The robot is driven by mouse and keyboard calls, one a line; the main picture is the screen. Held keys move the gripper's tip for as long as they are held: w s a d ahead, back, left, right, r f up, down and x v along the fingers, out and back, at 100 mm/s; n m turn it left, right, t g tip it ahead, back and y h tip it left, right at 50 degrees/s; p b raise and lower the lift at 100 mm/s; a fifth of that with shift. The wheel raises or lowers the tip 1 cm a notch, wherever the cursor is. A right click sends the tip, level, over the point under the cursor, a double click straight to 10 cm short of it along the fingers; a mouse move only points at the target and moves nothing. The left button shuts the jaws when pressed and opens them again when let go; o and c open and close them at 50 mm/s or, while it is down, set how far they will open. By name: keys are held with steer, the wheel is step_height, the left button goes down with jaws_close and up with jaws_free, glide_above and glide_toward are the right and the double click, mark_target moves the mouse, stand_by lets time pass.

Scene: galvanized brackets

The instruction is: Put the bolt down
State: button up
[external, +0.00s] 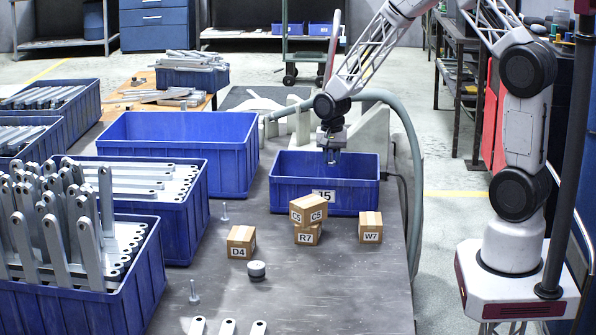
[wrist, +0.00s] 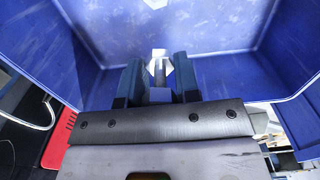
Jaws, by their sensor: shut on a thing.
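My gripper (external: 332,158) is over the small blue bin (external: 290,193), with its fingertips at about the height of the rim or just inside. In the wrist view my gripper (wrist: 158,80) is shut on a grey metal bolt (wrist: 159,66), held between the two dark fingers. The bin's blue walls (wrist: 215,35) surround the fingers in that view. The bolt is too small to make out clearly in the external view. Two other bolts stand on the table, one (external: 224,211) near the large bins and one (external: 194,293) nearer the front.
Small cardboard boxes marked D4 (external: 241,242), R7 (external: 308,235), C5 (external: 308,209) and W7 (external: 370,228) stand in front of the bin; C5 is on R7. Large blue bins of brackets (external: 190,225) line the left. The front right table is clear.

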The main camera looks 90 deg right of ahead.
steer(key=shift+f, duration=3.1)
steer(key=shift+f, duration=1.85)
steer(key=shift+f, duration=0.15)
steer(key=o, duration=1)
steer(key=shift+c, duration=0.2)
steer(key=shift+r, duration=6.15)
